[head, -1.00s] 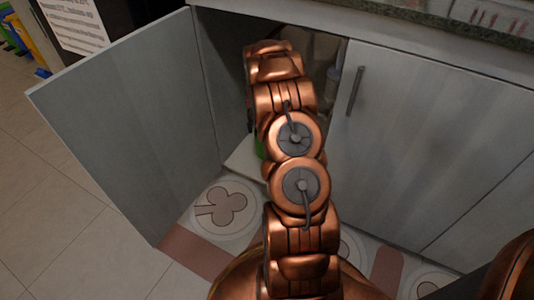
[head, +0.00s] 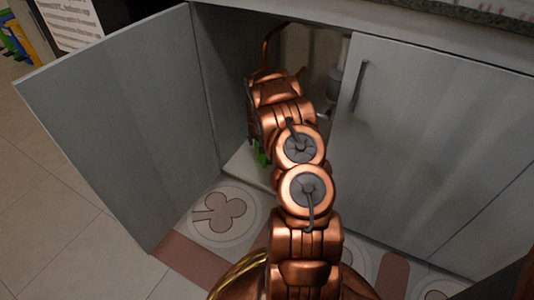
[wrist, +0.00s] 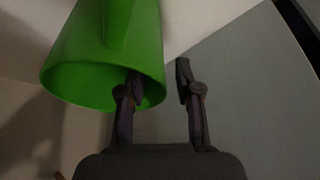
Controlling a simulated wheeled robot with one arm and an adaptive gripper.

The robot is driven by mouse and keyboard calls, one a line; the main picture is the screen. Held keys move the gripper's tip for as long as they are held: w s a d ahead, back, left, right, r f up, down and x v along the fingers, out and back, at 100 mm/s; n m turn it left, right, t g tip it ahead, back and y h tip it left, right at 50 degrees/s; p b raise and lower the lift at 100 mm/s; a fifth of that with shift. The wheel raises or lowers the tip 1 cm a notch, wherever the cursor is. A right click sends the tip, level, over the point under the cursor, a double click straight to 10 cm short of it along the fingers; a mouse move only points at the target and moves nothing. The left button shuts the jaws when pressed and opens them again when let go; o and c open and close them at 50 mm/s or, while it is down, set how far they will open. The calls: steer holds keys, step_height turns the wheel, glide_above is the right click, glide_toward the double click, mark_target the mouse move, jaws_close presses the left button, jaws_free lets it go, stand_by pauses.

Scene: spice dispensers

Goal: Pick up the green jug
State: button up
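The green jug (wrist: 105,50) fills the upper left of the wrist view, with its open rim facing toward my gripper. In the head view only a small green patch of it (head: 262,157) shows beside my arm, inside the open cabinet. My gripper (wrist: 160,72) is open. Its left finger overlaps the right part of the jug's opening and seems to reach into it. Its right finger is just outside the jug's right wall, with a gap. I cannot tell whether either finger touches the jug. In the head view my arm hides the fingers and most of the jug.
The cabinet's open door (head: 125,125) stands to the left, and a closed door (head: 430,150) is on the right. A pale pipe (head: 334,80) is inside at the back right. The cabinet floor (head: 243,165) shows left of my arm. Patterned tiles (head: 225,212) lie in front.

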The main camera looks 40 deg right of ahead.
steer(key=shift+f, duration=0.1)
jaws_close()
stand_by(0.8)
